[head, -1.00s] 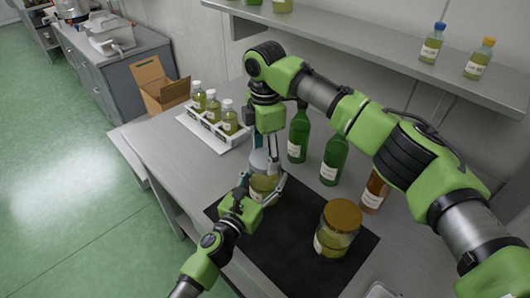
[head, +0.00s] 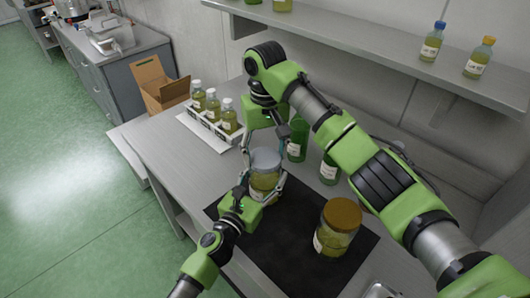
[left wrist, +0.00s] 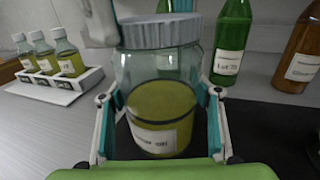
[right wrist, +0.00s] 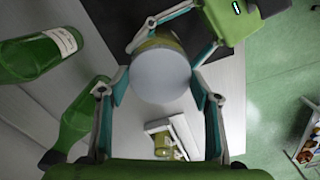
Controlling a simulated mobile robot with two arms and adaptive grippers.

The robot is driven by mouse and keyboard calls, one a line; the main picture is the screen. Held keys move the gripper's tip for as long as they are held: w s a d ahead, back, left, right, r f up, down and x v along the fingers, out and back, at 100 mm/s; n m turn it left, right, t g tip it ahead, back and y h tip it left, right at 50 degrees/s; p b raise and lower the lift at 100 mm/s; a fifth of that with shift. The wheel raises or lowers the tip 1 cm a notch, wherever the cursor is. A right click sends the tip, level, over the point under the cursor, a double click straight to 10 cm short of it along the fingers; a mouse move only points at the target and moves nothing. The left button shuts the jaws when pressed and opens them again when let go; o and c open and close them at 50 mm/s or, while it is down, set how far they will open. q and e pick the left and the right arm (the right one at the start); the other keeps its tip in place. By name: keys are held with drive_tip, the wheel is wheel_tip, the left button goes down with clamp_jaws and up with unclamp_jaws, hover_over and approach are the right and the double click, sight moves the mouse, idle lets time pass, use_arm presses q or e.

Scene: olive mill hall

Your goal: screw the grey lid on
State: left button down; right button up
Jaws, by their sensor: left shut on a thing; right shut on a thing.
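A glass jar of yellow-green oil (head: 264,184) with a white label stands upright at the back left part of the black mat (head: 290,262). My left gripper (left wrist: 160,120) is shut around the jar's body. The grey lid (left wrist: 160,32) sits on the jar's mouth and looks level; how far its thread is engaged cannot be seen. My right gripper (right wrist: 162,76) comes down from above, shut on the lid, with a finger on either side of its rim. The lid's plain top shows in the right wrist view.
A second jar with a brown lid (head: 343,214) stands on the mat to the right. Green bottles (head: 298,140) stand close behind, and a brown bottle (left wrist: 301,55) further right. A white rack (head: 212,128) of small bottles is at the back left.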

use_arm(q)
drive_tip(key=shift+s+d+f, duration=0.1)
drive_tip(key=shift+f, duration=0.1)
use_arm(e)
drive_tip(key=o, duration=1.3)
wheel_tip(320, 180, up, 12)
use_arm(q)
drive_tip(key=c, duration=0.7)
unclamp_jaws()
drive_tip(key=shift+o, duration=0.2)
drive_tip(key=shift+r, duration=0.1)
